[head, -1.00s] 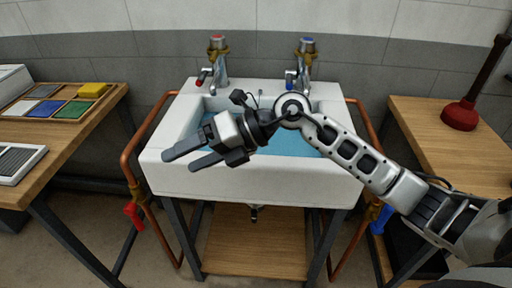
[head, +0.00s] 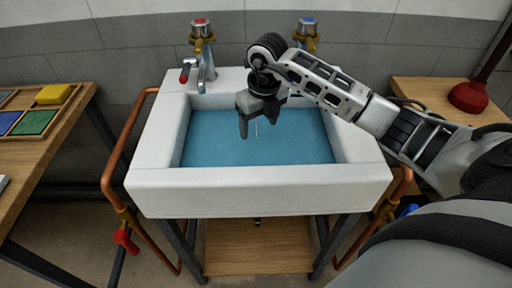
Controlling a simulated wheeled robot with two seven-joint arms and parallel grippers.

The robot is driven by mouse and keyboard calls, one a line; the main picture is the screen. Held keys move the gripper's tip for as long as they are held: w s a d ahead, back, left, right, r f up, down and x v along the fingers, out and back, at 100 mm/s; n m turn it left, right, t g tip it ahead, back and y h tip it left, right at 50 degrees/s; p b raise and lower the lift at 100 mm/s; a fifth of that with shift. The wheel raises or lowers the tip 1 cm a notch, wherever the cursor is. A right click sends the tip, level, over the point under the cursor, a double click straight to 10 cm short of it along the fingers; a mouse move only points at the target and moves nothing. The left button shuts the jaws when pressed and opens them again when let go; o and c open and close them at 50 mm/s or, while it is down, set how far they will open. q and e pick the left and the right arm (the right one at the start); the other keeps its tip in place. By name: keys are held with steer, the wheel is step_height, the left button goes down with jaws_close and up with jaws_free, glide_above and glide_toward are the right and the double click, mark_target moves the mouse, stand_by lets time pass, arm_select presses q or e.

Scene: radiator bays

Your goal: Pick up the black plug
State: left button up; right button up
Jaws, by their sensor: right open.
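The black plug does not show clearly. The white sink (head: 160,150) holds blue water (head: 210,150), which hides its bottom. My right gripper (head: 258,128) hangs over the sink, pointing down, with its fingers apart and nothing seen held between them. A thin pale upright line (head: 257,130) shows between the fingers. I cannot tell whether it is a chain or something else. My left gripper is not in view.
A red-marked tap (head: 203,55) and a blue-marked tap (head: 307,35) stand behind the sink. Copper pipes (head: 112,165) flank it. A bench with coloured sponges (head: 53,94) is at left; a bench with a red plunger (head: 468,97) is at right.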

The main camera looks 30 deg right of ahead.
mark_target(257, 142)
steer(key=f, duration=0.8)
steer(key=shift+w, duration=0.4)
steer(key=shift+a, duration=0.1)
steer(key=c, duration=1.1)
